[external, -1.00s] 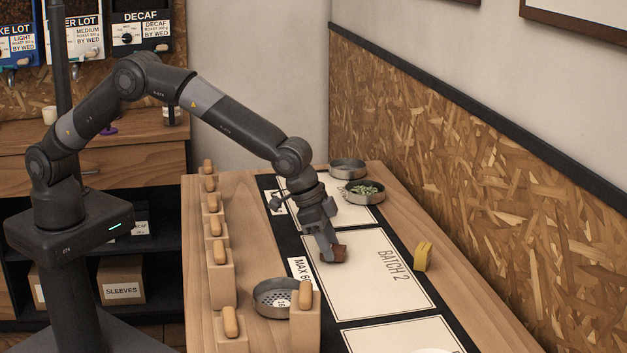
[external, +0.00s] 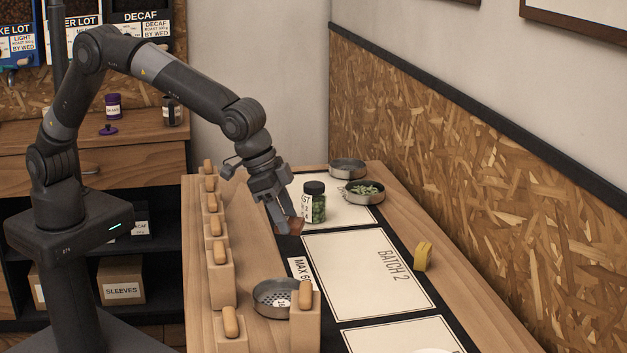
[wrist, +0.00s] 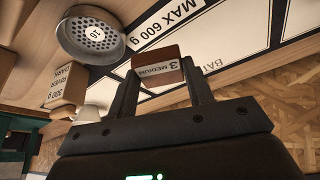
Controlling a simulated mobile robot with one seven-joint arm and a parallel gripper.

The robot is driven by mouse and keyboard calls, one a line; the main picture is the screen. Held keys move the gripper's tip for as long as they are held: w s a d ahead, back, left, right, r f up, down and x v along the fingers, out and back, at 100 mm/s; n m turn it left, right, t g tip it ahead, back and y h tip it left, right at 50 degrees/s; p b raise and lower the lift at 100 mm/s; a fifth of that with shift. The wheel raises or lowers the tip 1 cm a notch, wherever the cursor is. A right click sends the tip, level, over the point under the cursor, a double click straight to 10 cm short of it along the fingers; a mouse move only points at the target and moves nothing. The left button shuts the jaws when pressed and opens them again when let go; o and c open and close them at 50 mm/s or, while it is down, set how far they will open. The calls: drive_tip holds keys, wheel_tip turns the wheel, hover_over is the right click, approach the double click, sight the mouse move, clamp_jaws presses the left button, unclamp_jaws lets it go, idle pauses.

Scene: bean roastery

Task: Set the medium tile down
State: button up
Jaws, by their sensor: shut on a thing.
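My gripper (external: 286,222) is shut on a brown tile (external: 297,227) and holds it above the left edge of the dark mat, near the counter's row of blocks. In the wrist view the tile (wrist: 158,66) sits between my fingertips (wrist: 160,78), its face reading "3 MEDIUM". The cream "BATCH 2" card (external: 345,285) lies on the mat, to the right of and nearer than the tile. The "MAX 600 g" label (external: 301,271) lies beside that card's left edge. The tile looks clear of the surface, but its exact height is hard to tell.
A round perforated pan (external: 262,302) stands near the left front. A jar of green beans (external: 318,207) and a tin of green beans (external: 361,197) stand behind. A yellow object (external: 422,256) sits at right.

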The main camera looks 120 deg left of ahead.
drive_tip(key=s+a+n, duration=0.1)
drive_tip(key=s+a, duration=0.4)
drive_tip(key=a, duration=0.3)
drive_tip(key=s+a+n, duration=0.1)
drive_tip(key=s+a, duration=0.4)
drive_tip(key=a, duration=0.4)
drive_tip(key=n+y, duration=0.1)
drive_tip(key=n, duration=0.2)
hover_over(300, 189)
drive_tip(key=d, duration=0.2)
drive_tip(key=shift+g, duration=0.4)
drive_tip(key=f, duration=0.6)
drive_tip(key=shift+s+f, duration=0.1)
drive_tip(key=shift+s, duration=0.3)
drive_tip(key=shift+s+a+f, duration=0.1)
drive_tip(key=shift+a+f, duration=0.25)
drive_tip(key=shift+a, duration=0.05)
drive_tip(key=shift+f, duration=1.9)
drive_tip(key=shift+f, duration=0.15)
drive_tip(key=o, duration=1)
